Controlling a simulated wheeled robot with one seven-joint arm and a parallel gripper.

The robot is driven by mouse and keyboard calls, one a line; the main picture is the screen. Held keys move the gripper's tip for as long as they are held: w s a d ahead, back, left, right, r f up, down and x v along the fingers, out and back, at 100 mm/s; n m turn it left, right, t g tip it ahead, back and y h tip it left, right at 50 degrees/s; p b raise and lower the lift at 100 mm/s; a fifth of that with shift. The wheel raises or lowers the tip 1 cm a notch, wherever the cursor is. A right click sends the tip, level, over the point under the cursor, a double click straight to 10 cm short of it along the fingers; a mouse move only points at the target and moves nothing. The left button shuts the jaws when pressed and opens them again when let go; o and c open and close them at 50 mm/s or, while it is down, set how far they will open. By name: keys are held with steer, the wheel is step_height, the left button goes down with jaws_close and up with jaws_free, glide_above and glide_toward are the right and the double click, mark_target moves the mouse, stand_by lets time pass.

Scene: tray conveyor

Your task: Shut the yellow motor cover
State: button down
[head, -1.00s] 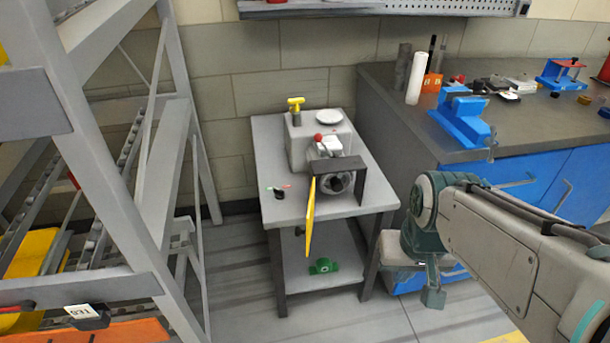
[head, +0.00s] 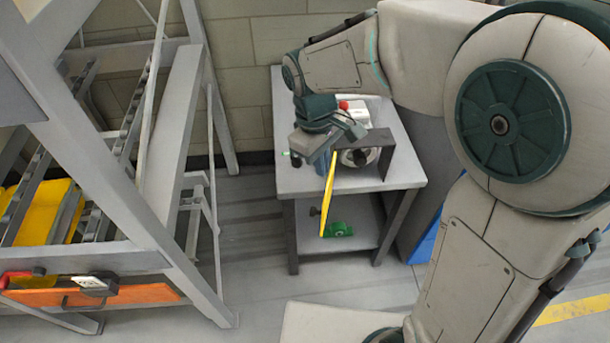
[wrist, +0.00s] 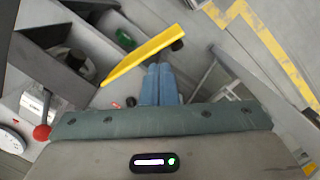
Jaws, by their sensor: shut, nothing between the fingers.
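The yellow motor cover (head: 329,191) stands swung open in the head view, a thin plate seen nearly edge-on at the front left of the dark bracket (head: 370,141) on the small grey table. In the wrist view the cover (wrist: 146,58) runs diagonally just beyond my fingertips. My gripper (wrist: 160,70) is shut and empty, its blue fingers side by side close to the cover; I cannot tell whether they touch it. In the head view my gripper (head: 322,165) is at the cover's left side, partly hidden by my wrist. The round motor opening (head: 357,157) shows behind the cover.
A red-knobbed lever (head: 343,105) rises behind the bracket. A green part (head: 337,229) lies on the lower shelf. A grey rack (head: 165,130) stands at the left, with open floor between it and the table (head: 410,178).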

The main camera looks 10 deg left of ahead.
steer(key=a+f+n+h, duration=0.1)
steer(key=a+f+n, duration=0.3)
steer(key=a, duration=0.6)
steer(key=s+d+f, duration=0.1)
steer(key=d+f, duration=0.5)
steer(key=f, duration=0.2)
steer(key=shift+s+f+n, duration=0.25)
steer(key=shift+n, duration=0.15)
steer(key=shift+d, duration=0.1)
